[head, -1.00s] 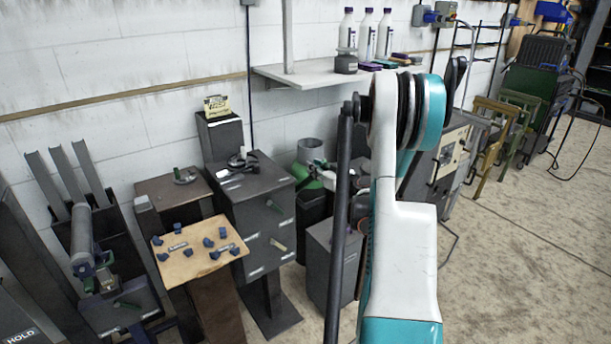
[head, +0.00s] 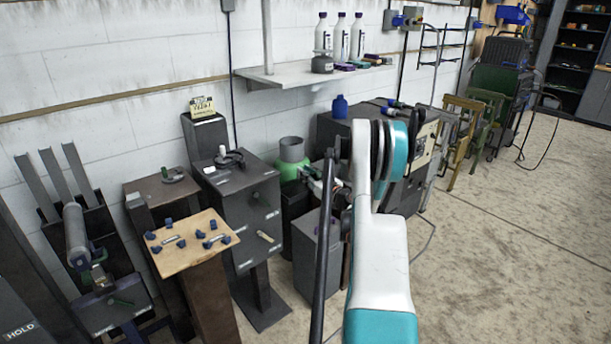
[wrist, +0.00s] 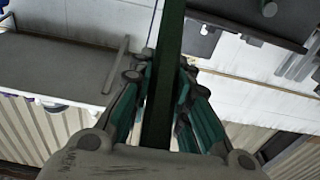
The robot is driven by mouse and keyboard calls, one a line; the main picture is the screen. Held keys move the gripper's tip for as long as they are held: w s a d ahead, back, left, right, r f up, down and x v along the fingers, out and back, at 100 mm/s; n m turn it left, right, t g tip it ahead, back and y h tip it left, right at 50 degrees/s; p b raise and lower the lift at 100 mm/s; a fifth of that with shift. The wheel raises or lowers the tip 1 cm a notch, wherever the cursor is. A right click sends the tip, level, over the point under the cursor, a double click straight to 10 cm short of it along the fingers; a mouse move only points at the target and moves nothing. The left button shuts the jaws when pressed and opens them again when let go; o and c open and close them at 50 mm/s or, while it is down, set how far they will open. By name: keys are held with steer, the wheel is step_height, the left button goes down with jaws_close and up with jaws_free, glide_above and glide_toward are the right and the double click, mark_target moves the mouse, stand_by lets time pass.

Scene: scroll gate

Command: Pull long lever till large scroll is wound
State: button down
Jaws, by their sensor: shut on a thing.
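In the wrist view my gripper (wrist: 163,80) has its teal fingers closed on both sides of a dark green bar (wrist: 170,40), which runs up out of the picture. I take the bar to be the long lever; its far end is not in view. In the head view my white and teal arm fills the middle right, and I cannot make out the gripper or its hold there. A grey roller (head: 75,230) leans on a dark stand with grey slats at the left; I cannot tell whether it is the large scroll.
A tan board (head: 190,258) with blue knobs and dark pedestals (head: 245,200) stand left of my arm. A green container (head: 291,160) is behind it. A wall shelf (head: 275,77) holds white bottles. Yellow-green frames (head: 462,130) stand at the right. Open floor (head: 510,230) lies at the right.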

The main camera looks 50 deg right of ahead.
steer(key=c, duration=1.5)
jaws_free()
steer(key=v, duration=1.2)
